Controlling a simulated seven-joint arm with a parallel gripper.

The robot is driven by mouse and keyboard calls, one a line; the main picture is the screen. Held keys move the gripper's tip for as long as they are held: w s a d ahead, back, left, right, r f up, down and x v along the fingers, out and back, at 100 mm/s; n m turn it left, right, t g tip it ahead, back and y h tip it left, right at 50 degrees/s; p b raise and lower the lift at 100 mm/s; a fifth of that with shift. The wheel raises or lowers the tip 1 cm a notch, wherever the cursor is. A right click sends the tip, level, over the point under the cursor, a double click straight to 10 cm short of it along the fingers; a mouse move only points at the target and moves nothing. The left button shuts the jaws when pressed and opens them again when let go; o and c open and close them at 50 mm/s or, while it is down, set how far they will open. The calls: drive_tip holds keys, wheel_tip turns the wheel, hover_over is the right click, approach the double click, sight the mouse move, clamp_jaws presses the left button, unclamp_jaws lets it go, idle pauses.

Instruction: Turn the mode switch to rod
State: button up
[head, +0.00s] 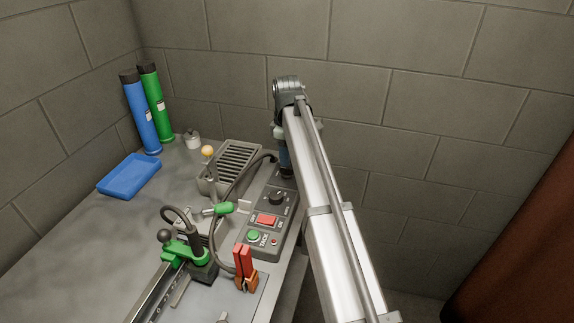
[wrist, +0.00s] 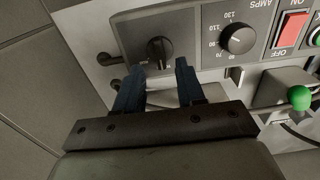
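The mode switch (wrist: 159,51) is a small black knob on the grey control panel (wrist: 125,28), left of the amps dial in the wrist view. Its side labels are too small to read, and I cannot tell which mode it points to. My gripper (wrist: 158,69) is open, with its two blue fingers apart and nothing between them. The fingertips are just short of the knob in the picture; I see no contact. In the head view my gripper (head: 285,157) hangs over the panel's far end and hides the mode switch.
The amps dial (wrist: 237,39) and red on/off switch (wrist: 291,29) sit beside it on the panel. A green ball-ended lever (wrist: 299,97) stands near the right. In the head view, a slotted grey tray (head: 235,160) and black cable lie left of the panel.

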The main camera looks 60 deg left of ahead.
sight(287, 172)
drive_tip(key=shift+f, duration=2.25)
clamp_jaws()
